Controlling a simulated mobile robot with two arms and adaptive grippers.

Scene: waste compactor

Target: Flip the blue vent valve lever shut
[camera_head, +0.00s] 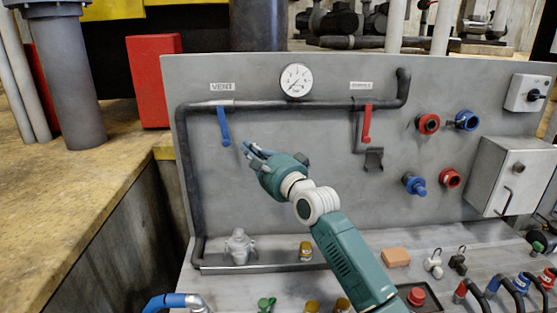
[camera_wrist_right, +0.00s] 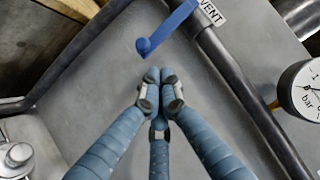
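The blue vent valve lever (camera_head: 223,126) hangs downward from the dark pipe below the VENT label on the grey panel. It also shows at the top of the right wrist view (camera_wrist_right: 165,28), with its rounded free end towards my fingers. My right gripper (camera_head: 250,151) is just right of and below the lever's free end in the head view. In the right wrist view its blue-grey fingertips (camera_wrist_right: 159,78) are drawn together with nothing between them. A small gap shows between fingertips and lever in that picture; contact is not visible. My left gripper is not in view.
A pressure gauge (camera_head: 296,80) and a red lever (camera_head: 367,125) sit right of the vent lever. The dark pipe (camera_head: 187,190) runs along the panel's left side. Red and blue couplings (camera_head: 428,124) and a grey box (camera_head: 508,175) are at right. Small items stand on the ledge below.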

